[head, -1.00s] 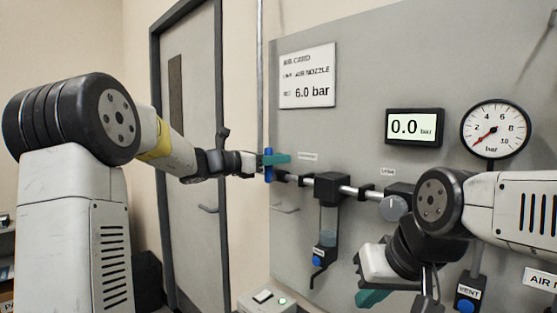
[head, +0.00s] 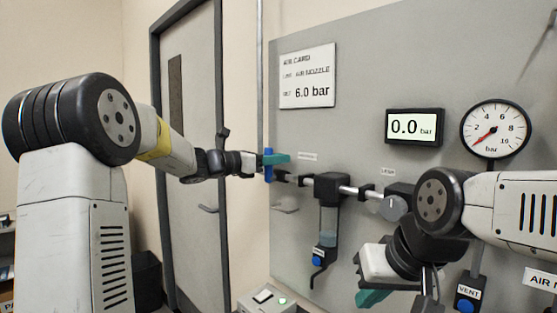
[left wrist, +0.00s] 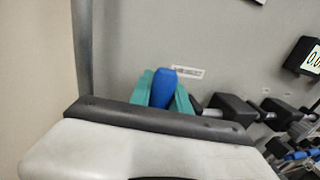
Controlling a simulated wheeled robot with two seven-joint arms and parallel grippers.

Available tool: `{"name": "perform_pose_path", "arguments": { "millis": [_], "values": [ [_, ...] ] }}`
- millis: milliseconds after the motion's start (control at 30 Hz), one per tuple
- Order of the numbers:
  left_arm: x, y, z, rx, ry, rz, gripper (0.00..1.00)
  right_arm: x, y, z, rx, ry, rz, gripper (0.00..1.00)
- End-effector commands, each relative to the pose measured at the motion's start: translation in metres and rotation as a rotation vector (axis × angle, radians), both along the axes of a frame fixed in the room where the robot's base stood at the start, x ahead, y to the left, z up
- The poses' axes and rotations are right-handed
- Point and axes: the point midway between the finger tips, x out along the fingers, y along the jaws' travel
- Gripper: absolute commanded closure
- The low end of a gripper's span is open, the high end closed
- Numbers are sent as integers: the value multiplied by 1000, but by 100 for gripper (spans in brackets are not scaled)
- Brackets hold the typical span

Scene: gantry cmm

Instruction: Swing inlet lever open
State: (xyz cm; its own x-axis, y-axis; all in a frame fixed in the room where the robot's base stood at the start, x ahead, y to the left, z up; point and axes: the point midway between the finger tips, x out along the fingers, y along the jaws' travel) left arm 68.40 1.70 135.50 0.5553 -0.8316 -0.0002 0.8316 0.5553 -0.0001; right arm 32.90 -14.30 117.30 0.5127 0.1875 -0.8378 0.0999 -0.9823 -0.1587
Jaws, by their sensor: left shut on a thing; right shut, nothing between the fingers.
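The blue inlet lever (head: 268,165) stands upright at the left end of the air line on the grey panel. My left gripper (head: 276,160), with teal fingers, is shut on the lever. In the left wrist view the blue lever (left wrist: 163,88) sits between the two teal fingertips (left wrist: 160,92); its lower part is hidden by the gripper body. My right gripper (head: 372,298) is shut and empty, low in front of the panel and partly hidden by my wrist.
The card (head: 307,76) reads 6.0 bar. The digital display (head: 413,127) reads 0.0 bar and the dial gauge (head: 495,130) points near zero. A filter bowl (head: 328,225) and a grey knob (head: 393,207) lie right of the lever. A door (head: 190,130) stands behind my left arm.

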Motion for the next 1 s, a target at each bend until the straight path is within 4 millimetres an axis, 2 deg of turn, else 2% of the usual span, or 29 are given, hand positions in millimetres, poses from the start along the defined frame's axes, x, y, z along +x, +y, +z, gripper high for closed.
{"name": "perform_pose_path", "arguments": {
  "millis": [467, 1000],
  "values": [
    [-2, -1, 0, 28, -27, 1, 100, 0, 0, 0, 0, 0, 0, 100],
    [-15, -14, -7, 285, -283, 2, 100, 0, 0, 0, 0, 0, 0, 100]
  ]
}}
